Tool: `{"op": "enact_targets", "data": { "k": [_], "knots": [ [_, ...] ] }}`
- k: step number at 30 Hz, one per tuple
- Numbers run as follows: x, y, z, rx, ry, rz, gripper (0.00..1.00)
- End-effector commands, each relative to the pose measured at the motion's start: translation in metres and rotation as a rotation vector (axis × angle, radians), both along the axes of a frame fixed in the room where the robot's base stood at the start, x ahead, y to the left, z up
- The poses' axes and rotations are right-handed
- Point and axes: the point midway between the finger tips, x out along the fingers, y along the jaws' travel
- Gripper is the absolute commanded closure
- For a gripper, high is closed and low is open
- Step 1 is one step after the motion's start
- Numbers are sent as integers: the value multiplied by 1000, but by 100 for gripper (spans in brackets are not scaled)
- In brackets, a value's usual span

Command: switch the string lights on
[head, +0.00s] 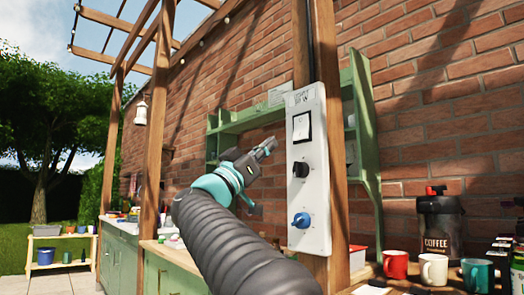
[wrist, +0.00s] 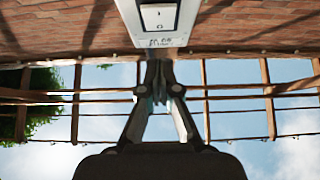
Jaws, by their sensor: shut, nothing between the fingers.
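A white control panel (head: 311,205) is fixed to a wooden post. Its upper part bears a white rocker switch (head: 302,126) in a dark frame, with a handwritten label above it. Below sit a black knob (head: 301,170) and a blue knob (head: 301,220). My gripper (head: 268,146) is shut and empty, just left of the panel at about switch height. The wrist view is upside down; there the shut fingertips (wrist: 158,68) point toward the panel, near its label, with the switch (wrist: 158,17) beyond. Contact cannot be told. String-light bulbs (head: 70,47) hang along the pergola; whether they glow is unclear.
A green wall shelf (head: 362,150) stands behind the post. A coffee dispenser (head: 440,222), a red mug (head: 395,264), a white mug (head: 433,270) and a teal mug (head: 477,275) stand at the right. Another wooden post (head: 153,150) rises at the left.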

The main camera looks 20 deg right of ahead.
Motion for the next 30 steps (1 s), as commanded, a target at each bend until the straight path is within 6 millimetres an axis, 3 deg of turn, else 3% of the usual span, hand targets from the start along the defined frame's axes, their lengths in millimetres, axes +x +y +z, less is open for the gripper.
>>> {"op": "enact_targets", "data": {
  "k": [9,15,30],
  "knots": [
    [16,-45,38,0,-1,-3,100],
    [25,-69,30,0,0,-3,100],
    [28,-78,29,-1,-1,1,100]
  ]
}}
